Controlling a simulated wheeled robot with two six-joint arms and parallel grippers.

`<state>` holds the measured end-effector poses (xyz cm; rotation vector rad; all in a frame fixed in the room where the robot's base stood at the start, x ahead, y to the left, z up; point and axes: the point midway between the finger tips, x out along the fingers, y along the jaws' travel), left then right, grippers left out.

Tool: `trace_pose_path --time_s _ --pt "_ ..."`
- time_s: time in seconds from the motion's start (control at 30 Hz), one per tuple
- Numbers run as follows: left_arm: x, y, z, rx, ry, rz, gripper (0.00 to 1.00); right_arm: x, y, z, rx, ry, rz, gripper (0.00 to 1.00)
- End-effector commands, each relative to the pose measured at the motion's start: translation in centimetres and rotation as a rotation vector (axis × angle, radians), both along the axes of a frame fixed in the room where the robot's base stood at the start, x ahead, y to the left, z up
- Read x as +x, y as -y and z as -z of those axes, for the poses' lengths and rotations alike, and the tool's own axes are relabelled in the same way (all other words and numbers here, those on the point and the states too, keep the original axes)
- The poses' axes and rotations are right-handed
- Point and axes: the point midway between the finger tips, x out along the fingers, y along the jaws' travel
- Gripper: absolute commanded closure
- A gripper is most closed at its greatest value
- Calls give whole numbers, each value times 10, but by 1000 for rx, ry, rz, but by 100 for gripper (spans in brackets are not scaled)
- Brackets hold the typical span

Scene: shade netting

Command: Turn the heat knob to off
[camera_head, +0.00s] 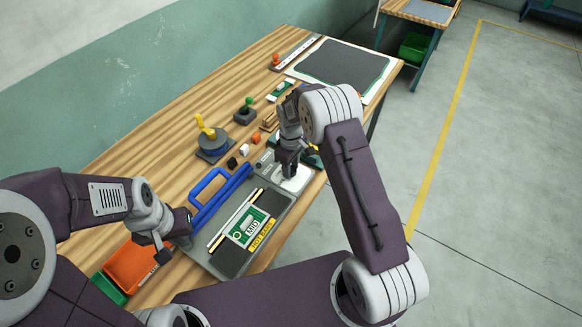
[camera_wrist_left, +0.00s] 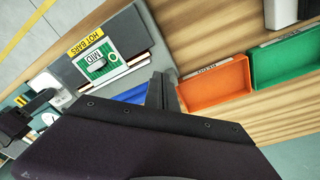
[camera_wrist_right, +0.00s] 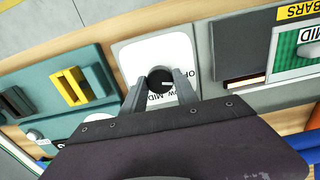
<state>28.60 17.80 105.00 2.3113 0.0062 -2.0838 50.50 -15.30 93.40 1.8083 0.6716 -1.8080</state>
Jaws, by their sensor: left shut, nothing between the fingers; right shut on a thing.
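The heat knob (camera_wrist_right: 160,80) is a small round black knob with a white pointer line, on a white dial plate (camera_wrist_right: 137,52). In the right wrist view its pointer aims right, toward the side with the OFF lettering. Lettering for low and MID shows below, partly covered by my fingers. My right gripper (camera_wrist_right: 160,78) is closed around the knob, one finger on each side. In the head view, the right gripper (camera_head: 288,172) hides the knob, and the white plate (camera_head: 298,182) shows beneath. My left gripper (camera_head: 162,252) is shut and empty near the sealer's front left.
The grey sealer (camera_head: 235,262) with a blue handle (camera_head: 205,192) and a MID card (camera_head: 247,228) lies left of the dial. An orange bin (camera_head: 132,268) and a green bin (camera_head: 108,287) stand near my left gripper. A yellow-handled device (camera_head: 212,140) stands behind.

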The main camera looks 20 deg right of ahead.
Motion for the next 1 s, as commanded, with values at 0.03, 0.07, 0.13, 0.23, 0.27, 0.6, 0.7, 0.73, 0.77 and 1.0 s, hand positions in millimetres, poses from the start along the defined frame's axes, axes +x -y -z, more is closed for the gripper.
trace_pose_path --time_s 0.03,0.07,0.13,0.23,0.27,0.6,0.7,0.73,0.77,1.0 --pt "0 0 0 0 0 0 100 0 0 0 0 0 -11 100" --pt "0 0 0 0 0 0 100 0 0 0 0 0 -16 100" --pt "0 0 0 0 0 0 100 0 0 0 0 0 -26 100" --pt "0 0 0 0 0 0 100 0 0 0 0 0 -35 100" --pt "0 0 0 0 0 0 100 0 0 0 0 0 -37 100" --pt "0 0 0 0 0 0 100 0 0 0 0 0 -39 100" --pt "0 0 0 0 0 0 100 0 0 0 0 0 -38 43" --pt "0 0 0 0 0 0 100 0 0 0 0 0 -38 43" --pt "0 0 0 0 0 0 100 0 0 0 0 0 -38 43" --pt "0 0 0 0 0 0 100 0 0 -1 1 1 -37 43"
